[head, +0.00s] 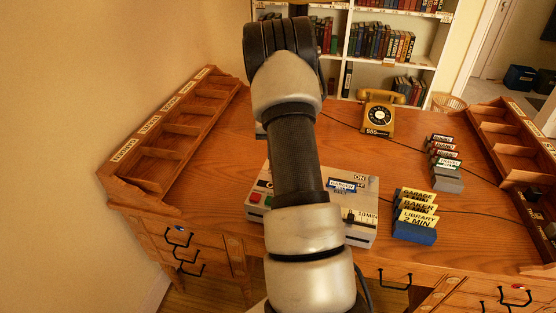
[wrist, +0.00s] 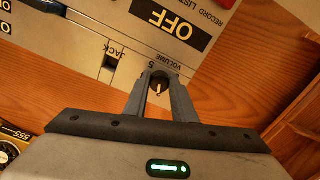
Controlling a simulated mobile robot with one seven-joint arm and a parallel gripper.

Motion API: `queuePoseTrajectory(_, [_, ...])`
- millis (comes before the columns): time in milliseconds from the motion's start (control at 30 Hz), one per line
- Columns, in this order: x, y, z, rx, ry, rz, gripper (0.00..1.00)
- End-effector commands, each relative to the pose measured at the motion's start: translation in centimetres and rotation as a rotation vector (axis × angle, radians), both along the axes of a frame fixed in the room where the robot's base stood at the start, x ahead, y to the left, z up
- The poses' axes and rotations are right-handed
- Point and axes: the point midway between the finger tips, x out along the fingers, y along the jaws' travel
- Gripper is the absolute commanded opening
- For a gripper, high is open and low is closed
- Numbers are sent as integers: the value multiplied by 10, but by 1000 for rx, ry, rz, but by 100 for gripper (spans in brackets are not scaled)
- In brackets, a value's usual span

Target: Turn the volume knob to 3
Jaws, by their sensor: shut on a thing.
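The volume knob (wrist: 158,84) is a small dark round knob with a pale pointer line, on the grey recorder panel. In the wrist view it sits between the two fingers of my gripper (wrist: 160,78), which is shut on it. The word VOLUME and a 5 show upside down just beyond the knob; the fingers hide other marks of the scale, and I cannot tell the exact setting. In the head view the grey recorder (head: 357,229) lies on the desk, and my arm hides its middle, the knob and the gripper.
An OFF label (wrist: 170,18) and a JACK socket (wrist: 108,68) are near the knob. A yellow telephone (head: 379,113) stands behind the recorder. Black-and-yellow label blocks (head: 415,218) stand to its right. Wooden pigeonholes (head: 165,150) line the left desk edge. Bare desk lies between.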

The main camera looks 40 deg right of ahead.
Motion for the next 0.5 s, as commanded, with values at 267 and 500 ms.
queuePoseTrajectory(267, [1,1,1,-1,-2,-262,1])
queuePoseTrajectory(500, [2,1,1,-2,-1,-473,1])
